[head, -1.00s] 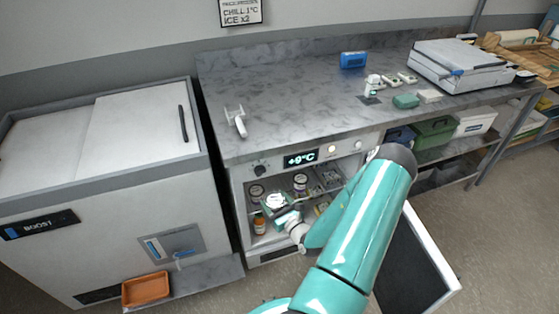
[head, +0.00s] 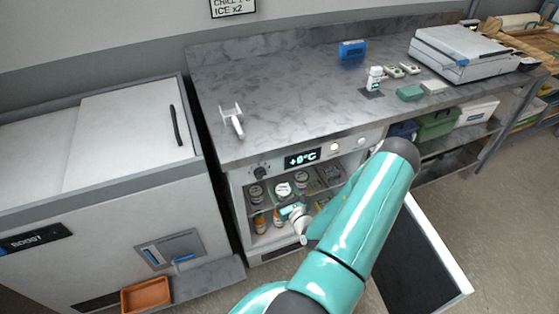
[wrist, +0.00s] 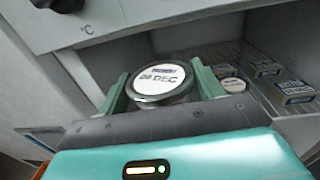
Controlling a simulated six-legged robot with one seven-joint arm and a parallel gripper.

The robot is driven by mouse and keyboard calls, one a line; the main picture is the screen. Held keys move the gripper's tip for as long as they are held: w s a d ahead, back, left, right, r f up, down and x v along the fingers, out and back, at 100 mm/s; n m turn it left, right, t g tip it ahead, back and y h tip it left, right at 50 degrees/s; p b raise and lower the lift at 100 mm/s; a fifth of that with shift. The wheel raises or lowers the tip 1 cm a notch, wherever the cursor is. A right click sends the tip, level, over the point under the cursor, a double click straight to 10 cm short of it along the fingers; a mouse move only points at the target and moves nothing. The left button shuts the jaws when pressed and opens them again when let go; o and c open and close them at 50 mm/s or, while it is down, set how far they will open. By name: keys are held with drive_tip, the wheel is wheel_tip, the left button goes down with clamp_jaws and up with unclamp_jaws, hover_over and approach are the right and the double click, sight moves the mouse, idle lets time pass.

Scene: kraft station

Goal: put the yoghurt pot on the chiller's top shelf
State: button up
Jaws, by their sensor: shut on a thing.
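The yoghurt pot (head: 283,189), with a white lid, is in the open front of the chiller (head: 257,171), level with the top shelf. In the wrist view its lid (wrist: 160,78) reads "DEC" and sits upright between two green fingers. My gripper (head: 289,206) is shut on the pot; it also shows in the wrist view (wrist: 162,92). I cannot tell whether the pot's base touches the shelf. The pot's lower part is hidden by my gripper in the wrist view.
Other pots stand left (head: 256,191) and right (head: 301,180) of the held pot. Small boxes (wrist: 268,68) lie on the shelf at right in the wrist view. Orange-labelled bottles (head: 260,222) stand below. The chiller door (head: 440,250) hangs open at right, behind my arm.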

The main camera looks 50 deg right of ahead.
drive_tip(key=shift+w+d+f, duration=1.65)
drive_tip(key=shift+d+f, duration=0.05)
drive_tip(key=shift+f, duration=0.5)
drive_tip(key=shift+w+d+f, duration=1.6)
drive_tip(key=shift+d+f, duration=0.05)
drive_tip(key=shift+f, duration=0.5)
drive_tip(key=shift+w+d+f, duration=1.65)
drive_tip(key=shift+d+f, duration=0.05)
drive_tip(key=shift+f, duration=0.5)
drive_tip(key=shift+f, duration=0.1)
drive_tip(key=o, duration=1.1)
drive_tip(key=shift+s+a, duration=0.1)
drive_tip(key=shift+s, duration=0.15)
drive_tip(key=v, duration=1.1)
drive_tip(key=shift+s+a, duration=0.2)
